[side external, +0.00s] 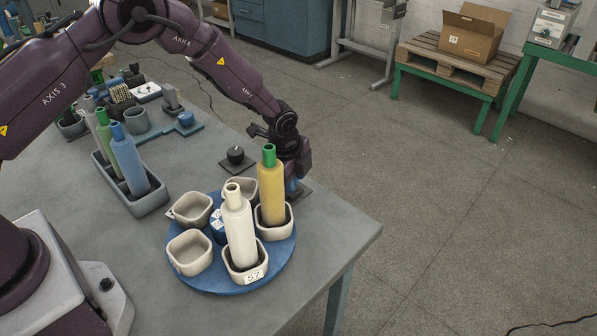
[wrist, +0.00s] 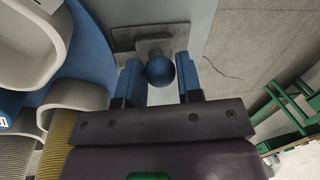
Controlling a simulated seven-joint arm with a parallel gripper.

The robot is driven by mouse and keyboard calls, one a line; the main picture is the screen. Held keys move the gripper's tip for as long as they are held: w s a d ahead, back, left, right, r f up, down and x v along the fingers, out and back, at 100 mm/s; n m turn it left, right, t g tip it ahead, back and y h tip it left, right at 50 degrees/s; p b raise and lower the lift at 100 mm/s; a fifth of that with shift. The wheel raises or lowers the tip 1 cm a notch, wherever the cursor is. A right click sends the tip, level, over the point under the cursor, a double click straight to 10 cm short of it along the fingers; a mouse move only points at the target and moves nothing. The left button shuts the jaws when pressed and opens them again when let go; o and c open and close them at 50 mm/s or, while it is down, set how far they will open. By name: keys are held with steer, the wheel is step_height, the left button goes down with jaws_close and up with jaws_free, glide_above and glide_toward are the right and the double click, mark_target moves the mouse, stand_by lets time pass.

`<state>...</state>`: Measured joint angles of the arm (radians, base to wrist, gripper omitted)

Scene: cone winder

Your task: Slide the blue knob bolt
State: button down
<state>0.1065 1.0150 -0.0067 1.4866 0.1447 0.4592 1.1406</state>
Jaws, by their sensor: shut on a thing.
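The blue knob (wrist: 160,71) of the bolt shows in the wrist view as a round ball in front of a grey metal plate (wrist: 124,38) on the table. My gripper (wrist: 168,66) has its two blue fingers on either side of the knob and is shut on it. In the side view my gripper (side external: 293,187) is low at the table's right edge, behind the yellow bobbin. The bobbin and gripper hide the knob there; only a little of the grey plate (side external: 306,194) shows.
A blue turntable (side external: 188,272) with several cream cups stands close beside my gripper. It holds a white bobbin (side external: 239,230) and the yellow bobbin (side external: 271,190) with a green top. A black dial (side external: 235,155) is behind. A grey rack (side external: 140,205) with bobbins stands left.

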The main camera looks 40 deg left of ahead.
steer(key=shift+s, duration=0.5)
steer(key=c, duration=0.8)
jaws_free()
steer(key=shift+r, duration=0.55)
steer(key=r, duration=0.4)
steer(key=s+r, duration=0.1)
steer(key=r, duration=0.2)
steer(key=s+r, duration=0.1)
steer(key=r, duration=0.3)
steer(key=shift+s+d+r, duration=0.2)
steer(key=shift+d+r, duration=0.05)
steer(key=shift+r, duration=0.05)
steer(key=shift+r, duration=0.1)
